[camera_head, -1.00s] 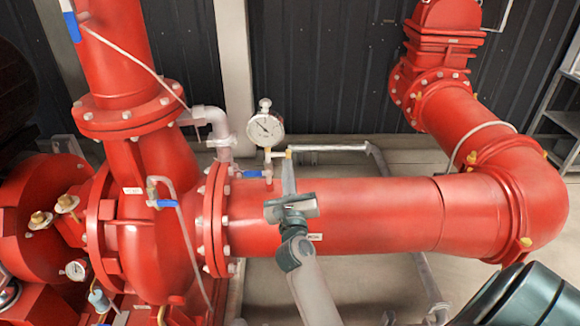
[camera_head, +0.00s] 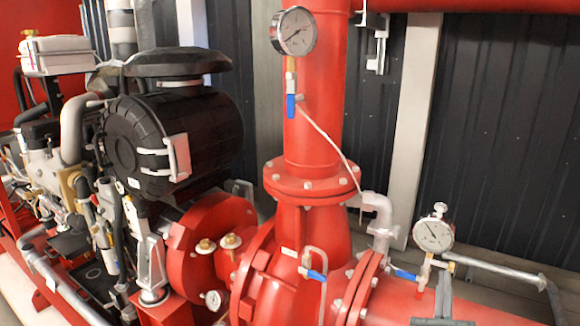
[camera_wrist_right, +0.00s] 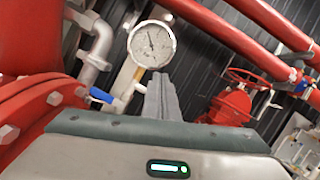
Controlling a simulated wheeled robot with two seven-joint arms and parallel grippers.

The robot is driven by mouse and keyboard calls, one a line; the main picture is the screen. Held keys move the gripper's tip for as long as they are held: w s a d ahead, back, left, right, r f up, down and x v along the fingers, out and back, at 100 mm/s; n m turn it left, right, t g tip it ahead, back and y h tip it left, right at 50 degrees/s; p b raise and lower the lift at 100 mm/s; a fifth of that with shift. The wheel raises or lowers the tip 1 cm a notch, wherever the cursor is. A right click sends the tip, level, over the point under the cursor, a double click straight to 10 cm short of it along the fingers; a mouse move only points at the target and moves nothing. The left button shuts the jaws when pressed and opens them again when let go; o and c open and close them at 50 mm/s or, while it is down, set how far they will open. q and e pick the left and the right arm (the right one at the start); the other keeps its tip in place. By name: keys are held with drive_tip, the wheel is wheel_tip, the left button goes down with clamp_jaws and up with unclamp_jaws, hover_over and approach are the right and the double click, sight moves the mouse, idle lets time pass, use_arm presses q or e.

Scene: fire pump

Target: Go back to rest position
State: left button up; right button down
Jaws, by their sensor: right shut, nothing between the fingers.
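My right gripper (camera_head: 444,285) shows at the bottom right of the head view, with its grey fingers pointing up and shut. In the right wrist view its fingers (camera_wrist_right: 164,97) are together with nothing held, and they point toward a white round pressure gauge (camera_wrist_right: 152,44). In the head view this gauge (camera_head: 433,235) stands just above and left of the fingertips. I cannot tell whether they touch its stem. Most of my right arm is below the head view's edge. My left gripper is not in view.
A red pump (camera_head: 284,270) with a vertical pipe (camera_head: 312,110) and a second gauge (camera_head: 293,32) stands in the middle. A blue-handled valve (camera_head: 292,105) is below that gauge. An engine with a black cylinder (camera_head: 180,140) fills the left. A red handwheel (camera_wrist_right: 256,80) shows right in the wrist view.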

drive_tip(key=s+a+n+t+y, duration=0.1)
drive_tip(key=s+a+n+y, duration=0.1)
drive_tip(key=a+n+y, duration=0.6)
drive_tip(key=s+a+n+t+y, duration=0.1)
drive_tip(key=s+a+n+y, duration=0.25)
drive_tip(key=a+n, duration=0.45)
drive_tip(key=s+a+f+n+g+y, duration=0.3)
drive_tip(key=s+a+f+n+g, duration=0.25)
drive_tip(key=f+n, duration=0.3)
drive_tip(key=s+a+f+n+g+y, duration=0.2)
drive_tip(key=s+a+f+n+g, duration=0.3)
drive_tip(key=s+f+n, duration=0.3)
drive_tip(key=s+d+f+n+g+h, duration=0.35)
drive_tip(key=s+d+f, duration=0.2)
drive_tip(key=s, duration=0.35)
drive_tip(key=s+d+f+n+g+h, duration=0.35)
drive_tip(key=s+d+f, duration=0.2)
drive_tip(key=s, duration=0.35)
wheel_tip(320, 180, down, 28)
drive_tip(key=a+g, duration=0.1)
drive_tip(key=s+d+f+g, duration=0.1)
drive_tip(key=s+d+f, duration=0.1)
drive_tip(key=s+f, duration=1.4)
drive_tip(key=shift+s+f, duration=0.2)
drive_tip(key=shift+f, duration=0.5)
